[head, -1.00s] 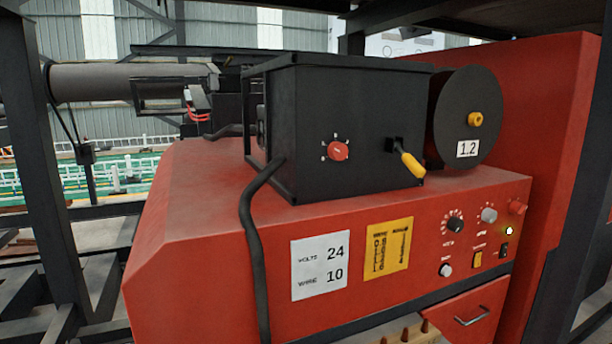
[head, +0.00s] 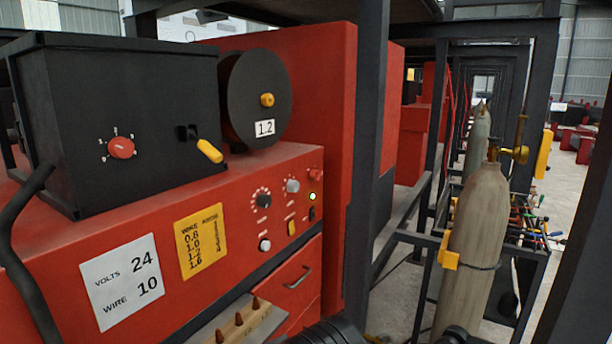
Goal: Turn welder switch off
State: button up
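The red welder (head: 150,235) fills the left and middle of the head view. I cannot tell from labels which one is the welder switch, and the switch positions are too small to read. Nearby are a black dial (head: 264,201), a grey knob (head: 292,186), a red knob (head: 315,174) and a white knob (head: 264,245). My gripper is not identifiable in view.
A black feeder box (head: 80,100) with a red selector and yellow-handled lever sits on top, beside a black spool (head: 245,85). A dark post (head: 367,170) stands right of the panel. A gas cylinder (head: 475,240) stands further right.

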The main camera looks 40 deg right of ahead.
aim_at(315, 175)
jog(key=z, duration=1)
